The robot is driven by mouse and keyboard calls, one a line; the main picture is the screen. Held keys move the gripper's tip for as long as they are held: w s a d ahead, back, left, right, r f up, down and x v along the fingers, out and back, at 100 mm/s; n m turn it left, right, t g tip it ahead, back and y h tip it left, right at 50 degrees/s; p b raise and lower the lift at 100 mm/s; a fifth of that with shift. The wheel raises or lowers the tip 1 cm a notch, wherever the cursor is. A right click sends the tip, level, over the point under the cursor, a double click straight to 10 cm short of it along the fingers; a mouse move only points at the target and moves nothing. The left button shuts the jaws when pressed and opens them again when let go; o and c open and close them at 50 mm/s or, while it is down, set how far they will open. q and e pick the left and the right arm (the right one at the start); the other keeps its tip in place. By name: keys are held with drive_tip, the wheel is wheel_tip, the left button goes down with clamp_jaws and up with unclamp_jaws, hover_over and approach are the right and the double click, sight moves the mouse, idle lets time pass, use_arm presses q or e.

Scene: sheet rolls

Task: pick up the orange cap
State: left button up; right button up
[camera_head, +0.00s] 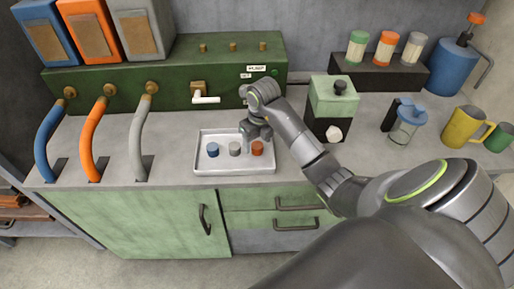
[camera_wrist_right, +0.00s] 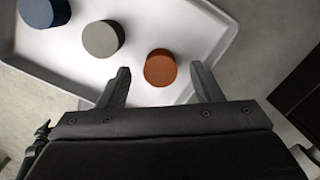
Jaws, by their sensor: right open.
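The orange cap (camera_head: 257,149) stands at the right end of a row of three caps in a white tray (camera_head: 236,169) on the counter. A grey cap (camera_head: 235,149) and a blue cap (camera_head: 213,150) stand to its left. My right gripper (camera_head: 258,137) is just above the orange cap. In the right wrist view, the orange cap (camera_wrist_right: 160,68) shows between the two open fingers (camera_wrist_right: 162,85), with a gap on each side. The grey cap (camera_wrist_right: 103,38) lies outside the left finger. My left gripper is not in view.
Blue, orange and grey hoses (camera_head: 93,141) rise from the counter at left. A green panel (camera_head: 165,75) with a white tap (camera_head: 206,99) stands behind the tray. A green-and-black box (camera_head: 333,101), a glass jug (camera_head: 403,129) and a yellow mug (camera_head: 462,127) stand at right.

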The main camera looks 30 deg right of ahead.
sight(257, 145)
drive_tip(key=shift+f, duration=0.5)
drive_tip(key=c, duration=1.1)
drive_tip(key=shift+o, duration=0.2)
wheel_tip(257, 145, up, 5)
drive_tip(key=shift+w+r+p, duration=0.1)
drive_tip(key=shift+r+p, duration=0.1)
drive_tip(key=shift+p, duration=0.1)
wheel_tip(257, 145, up, 3)
drive_tip(key=p, duration=0.3)
drive_tip(key=shift+r, duration=0.1)
drive_tip(key=shift+r+p, duration=0.7)
drive_tip(key=shift+p, duration=0.15)
